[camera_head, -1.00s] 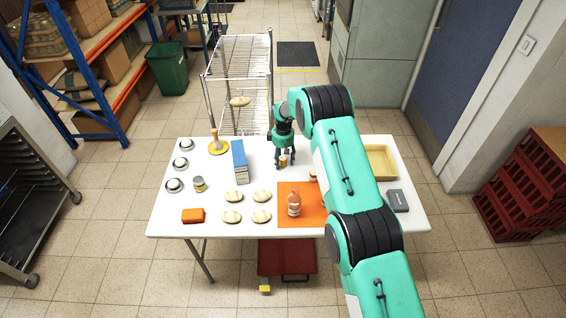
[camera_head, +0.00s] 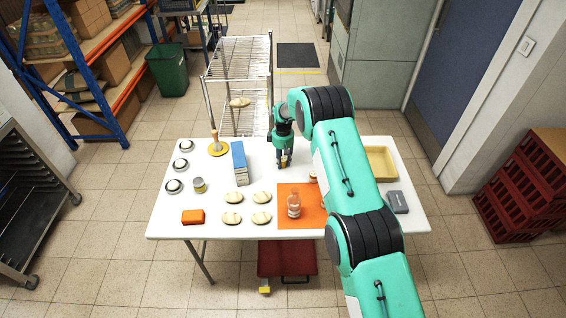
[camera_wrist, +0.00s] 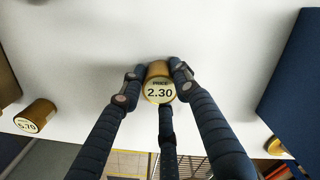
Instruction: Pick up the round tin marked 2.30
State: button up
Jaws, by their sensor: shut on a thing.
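The round tin (camera_wrist: 159,88) is gold-brown with a pale lid reading "PRICE 2.30" and shows in the middle of the wrist view. My gripper (camera_wrist: 156,84) is shut on it, with dark fingers on its left and right sides and a third finger below it in the picture. In the head view, my gripper (camera_head: 283,161) points down over the white table (camera_head: 220,222), and the tin shows only as a small gold patch between the fingers. I cannot tell whether the tin touches the table.
Another tin, marked 5.70 (camera_wrist: 36,116), stands at left in the wrist view. A blue box (camera_head: 240,161) stands left of my gripper. A bottle (camera_head: 294,204) stands on an orange mat (camera_head: 312,218). Several pale rolls (camera_head: 232,217) lie in front. A yellow tray (camera_head: 381,162) is at right.

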aim_at(283, 159)
jog(key=shift+r, duration=0.8)
notch_tip(283, 159, up, 2)
jog(key=shift+p, duration=0.3)
jog(key=s+d, duration=0.1)
jog(key=s, duration=0.4)
jog(key=s+d+r+p, duration=0.1)
jog(key=s, duration=0.4)
jog(key=s+d, duration=0.1)
jog(key=s, duration=0.4)
jog(key=shift+s+d+r, duration=0.1)
jog(key=shift+s+r, duration=0.05)
jog(key=shift+s, duration=0.15)
